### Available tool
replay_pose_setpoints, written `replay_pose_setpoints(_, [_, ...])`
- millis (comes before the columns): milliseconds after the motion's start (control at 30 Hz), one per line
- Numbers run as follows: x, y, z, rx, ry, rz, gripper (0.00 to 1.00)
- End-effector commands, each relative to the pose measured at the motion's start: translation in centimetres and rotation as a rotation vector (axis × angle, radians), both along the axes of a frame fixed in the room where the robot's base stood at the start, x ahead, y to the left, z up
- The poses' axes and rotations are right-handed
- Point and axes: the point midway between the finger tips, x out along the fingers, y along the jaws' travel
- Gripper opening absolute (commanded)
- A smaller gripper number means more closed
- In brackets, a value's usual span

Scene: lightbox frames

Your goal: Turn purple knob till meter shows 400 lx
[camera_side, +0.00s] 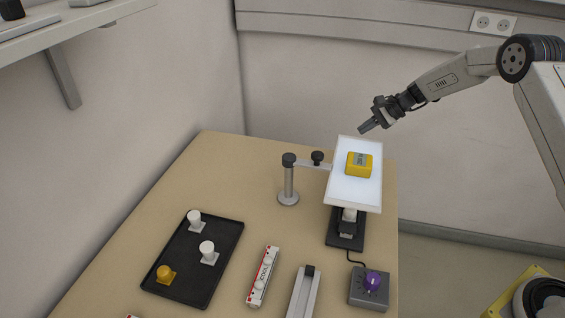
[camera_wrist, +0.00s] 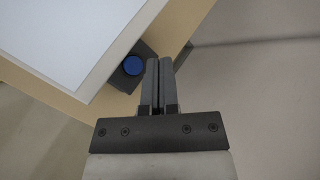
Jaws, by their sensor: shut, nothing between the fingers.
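The purple knob (camera_side: 373,281) sits on a grey control box (camera_side: 368,297) at the front right of the table, with a cable running to the light panel's stand. A yellow meter (camera_side: 359,165) lies on the white lit panel (camera_side: 342,193); its display is too small to read. My gripper (camera_side: 366,127) is shut and empty, above and beyond the panel's far edge, well away from the knob. In the wrist view my gripper (camera_wrist: 160,62) points past the panel (camera_wrist: 62,35) edge. A blue round knob (camera_wrist: 133,65) on a dark base shows just left of the fingertips.
A post with a side arm (camera_side: 289,182) stands left of the panel. A black tray (camera_side: 187,267) with two white pieces and one yellow piece lies at the left. A white-red strip (camera_side: 263,277) and a grey channel (camera_side: 303,294) lie at the front.

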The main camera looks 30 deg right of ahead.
Motion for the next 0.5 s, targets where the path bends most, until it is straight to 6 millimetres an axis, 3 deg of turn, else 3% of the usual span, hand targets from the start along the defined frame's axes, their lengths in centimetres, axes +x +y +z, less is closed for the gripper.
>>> replay_pose_setpoints(467, [0.00,0.00,0.00,0.000,0.000,0.000,0.00])
replay_pose_setpoints(500, [0.00,0.00,0.00,0.000,0.000,0.000,0.10])
